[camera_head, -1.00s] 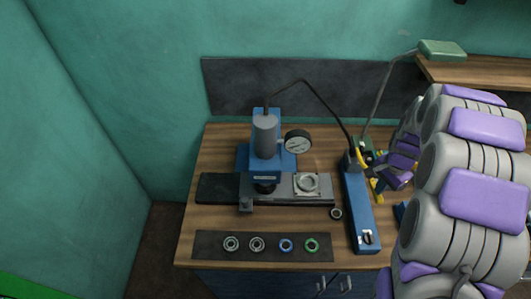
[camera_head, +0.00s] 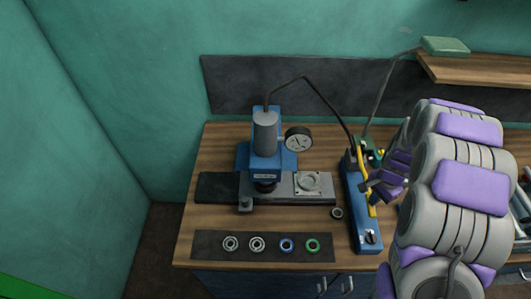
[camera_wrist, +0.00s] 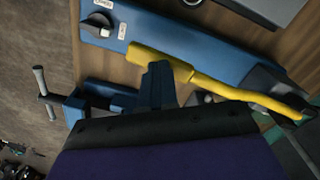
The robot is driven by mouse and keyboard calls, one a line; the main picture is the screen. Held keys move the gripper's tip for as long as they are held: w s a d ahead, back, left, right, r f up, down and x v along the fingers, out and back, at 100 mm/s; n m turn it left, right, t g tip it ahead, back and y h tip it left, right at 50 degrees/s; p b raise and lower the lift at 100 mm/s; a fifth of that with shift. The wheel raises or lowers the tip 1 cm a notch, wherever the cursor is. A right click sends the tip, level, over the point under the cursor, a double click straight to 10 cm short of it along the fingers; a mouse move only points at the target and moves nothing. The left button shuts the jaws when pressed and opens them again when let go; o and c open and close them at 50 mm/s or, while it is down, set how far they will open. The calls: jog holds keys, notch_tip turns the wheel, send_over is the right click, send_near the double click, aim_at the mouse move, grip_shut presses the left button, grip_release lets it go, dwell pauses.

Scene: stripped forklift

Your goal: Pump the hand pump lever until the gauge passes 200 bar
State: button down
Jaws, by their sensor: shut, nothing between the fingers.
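The blue hand pump (camera_head: 362,225) lies along the bench at the right of the press. Its yellow lever (camera_head: 364,170) runs above the pump body; it also shows in the wrist view (camera_wrist: 225,90). My gripper (camera_head: 366,188) is beside the lever from the right. In the wrist view its shut fingers (camera_wrist: 158,75) reach the lever's thick grip end; nothing is between them, and I cannot tell if they touch it. The round gauge (camera_head: 298,139) is beside the press cylinder; its needle is too small to read. A dark valve knob (camera_wrist: 97,24) sits on the pump's end.
The blue press (camera_head: 265,160) stands left of the pump, joined by a black hose (camera_head: 325,100). A dark mat (camera_head: 210,246) with several rings lies in front. A blue vice (camera_wrist: 85,110) is near the pump. A lamp (camera_head: 443,46) stands behind.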

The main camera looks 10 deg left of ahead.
notch_tip(320, 180, up, 8)
jog(key=p, duration=0.2)
jog(key=shift+w, duration=0.1)
dwell(0.4)
